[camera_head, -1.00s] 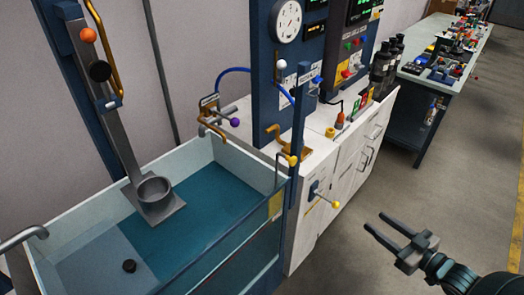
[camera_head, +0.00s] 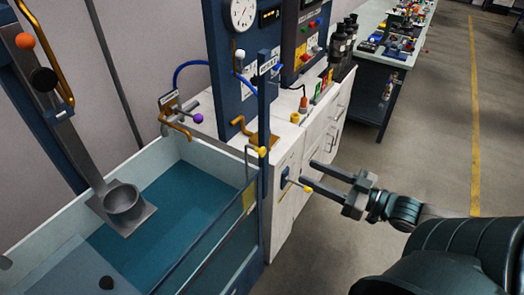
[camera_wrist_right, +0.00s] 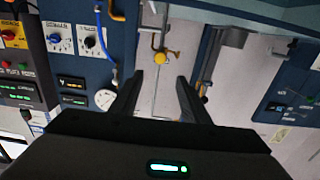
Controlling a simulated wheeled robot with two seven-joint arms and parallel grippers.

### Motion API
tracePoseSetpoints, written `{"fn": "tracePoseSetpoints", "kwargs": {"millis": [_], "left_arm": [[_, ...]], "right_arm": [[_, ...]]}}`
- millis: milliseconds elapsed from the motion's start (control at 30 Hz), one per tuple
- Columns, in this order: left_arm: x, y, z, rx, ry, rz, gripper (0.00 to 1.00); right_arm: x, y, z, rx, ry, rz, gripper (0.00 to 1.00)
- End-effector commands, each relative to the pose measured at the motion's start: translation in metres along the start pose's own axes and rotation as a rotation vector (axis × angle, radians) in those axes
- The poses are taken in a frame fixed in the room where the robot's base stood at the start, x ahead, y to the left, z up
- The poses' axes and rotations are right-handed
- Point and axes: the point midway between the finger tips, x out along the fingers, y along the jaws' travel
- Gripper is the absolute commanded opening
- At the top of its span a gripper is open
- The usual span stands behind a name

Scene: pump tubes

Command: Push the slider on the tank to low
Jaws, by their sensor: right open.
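The tank (camera_head: 205,146) is an open, pale-walled basin of blue water on the left in the head view. A blue post (camera_head: 264,120) stands at its right corner, with a yellow knob (camera_head: 262,152) on it. A second yellow knob (camera_head: 308,189) sticks out on a rod from the cabinet front. I cannot tell which part is the slider. My right gripper (camera_head: 308,171) is open and empty, its fingers pointing left beside the cabinet knob in the picture. In the wrist view a yellow knob (camera_wrist_right: 160,57) shows just beyond the open fingertips (camera_wrist_right: 161,78). My left gripper is out of view.
A white cabinet (camera_head: 325,130) with a blue gauge panel stands behind the tank. A purple knob (camera_head: 198,118) and brass pipes are at the tank's back edge. A sloping rail with an orange ball (camera_head: 25,41) leans over the tank's left. Floor at right is free.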

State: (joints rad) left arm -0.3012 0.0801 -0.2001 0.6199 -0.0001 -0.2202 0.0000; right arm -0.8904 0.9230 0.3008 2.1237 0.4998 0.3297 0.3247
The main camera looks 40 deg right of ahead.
Motion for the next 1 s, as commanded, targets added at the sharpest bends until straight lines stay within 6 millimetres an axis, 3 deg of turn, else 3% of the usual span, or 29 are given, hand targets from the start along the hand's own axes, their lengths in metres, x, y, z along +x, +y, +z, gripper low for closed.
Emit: {"fn": "tracePoseSetpoints", "kwargs": {"millis": [1000], "left_arm": [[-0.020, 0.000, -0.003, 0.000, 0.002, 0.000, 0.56]], "right_arm": [[0.098, 0.001, -0.002, -0.001, 0.002, 0.001, 0.42]]}}
